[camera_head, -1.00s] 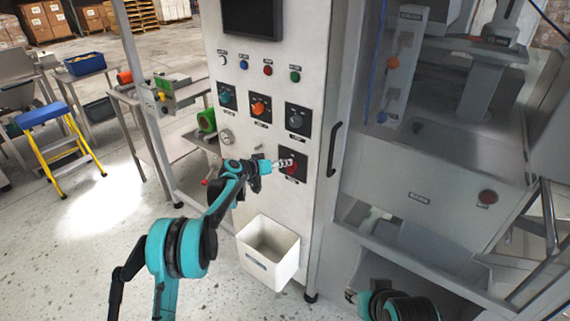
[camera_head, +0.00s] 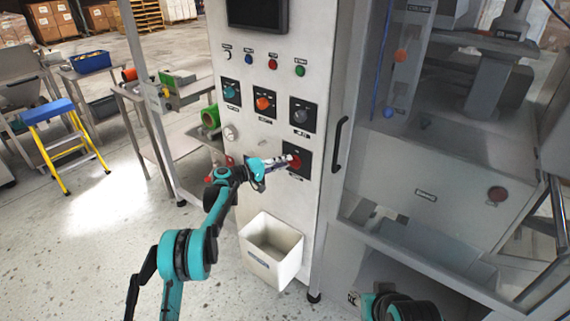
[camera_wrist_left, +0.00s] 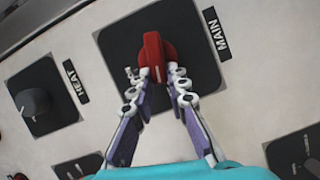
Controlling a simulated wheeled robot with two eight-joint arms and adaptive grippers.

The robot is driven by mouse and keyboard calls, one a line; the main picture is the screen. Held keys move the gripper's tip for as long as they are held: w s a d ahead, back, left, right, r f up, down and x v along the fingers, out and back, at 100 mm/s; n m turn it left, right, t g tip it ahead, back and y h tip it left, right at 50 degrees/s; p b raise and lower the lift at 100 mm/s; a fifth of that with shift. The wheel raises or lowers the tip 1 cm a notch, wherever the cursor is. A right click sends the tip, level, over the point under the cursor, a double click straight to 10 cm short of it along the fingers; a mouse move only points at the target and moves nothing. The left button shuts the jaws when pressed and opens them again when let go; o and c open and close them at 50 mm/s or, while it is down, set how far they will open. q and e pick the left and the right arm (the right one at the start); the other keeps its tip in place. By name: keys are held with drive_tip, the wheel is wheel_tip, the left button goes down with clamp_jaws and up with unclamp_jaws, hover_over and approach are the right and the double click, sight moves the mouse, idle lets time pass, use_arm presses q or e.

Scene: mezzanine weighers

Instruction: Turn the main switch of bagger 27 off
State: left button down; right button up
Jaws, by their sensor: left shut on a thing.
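The main switch is a red rotary knob (camera_wrist_left: 154,56) on a black square plate (camera_wrist_left: 190,38), with a MAIN label (camera_wrist_left: 216,36) beside it in the left wrist view. In the head view the red knob (camera_head: 296,161) sits at the lower right of the white control cabinet. My left gripper (camera_head: 290,160) reaches it from the left. In the left wrist view its two fingertips (camera_wrist_left: 158,72) are closed on either side of the knob. My right gripper is not clearly seen; only part of my right arm shows at the bottom of the head view.
A HEAT knob (camera_wrist_left: 34,101) is near MAIN. Teal (camera_head: 230,91), orange (camera_head: 263,104) and grey (camera_head: 300,115) knobs sit higher on the cabinet. A door handle (camera_head: 341,144) stands to the right. A white bin (camera_head: 272,262) hangs below. Open floor lies left.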

use_arm(q)
drive_tip(key=shift+f+n+h+b, duration=0.3)
drive_tip(key=shift+f+n+b, duration=0.1)
drive_tip(key=shift+n, duration=0.6)
drive_tip(key=c, duration=1.5)
unclamp_jaws()
drive_tip(key=v, duration=1.2)
drive_tip(key=shift+f, duration=0.1)
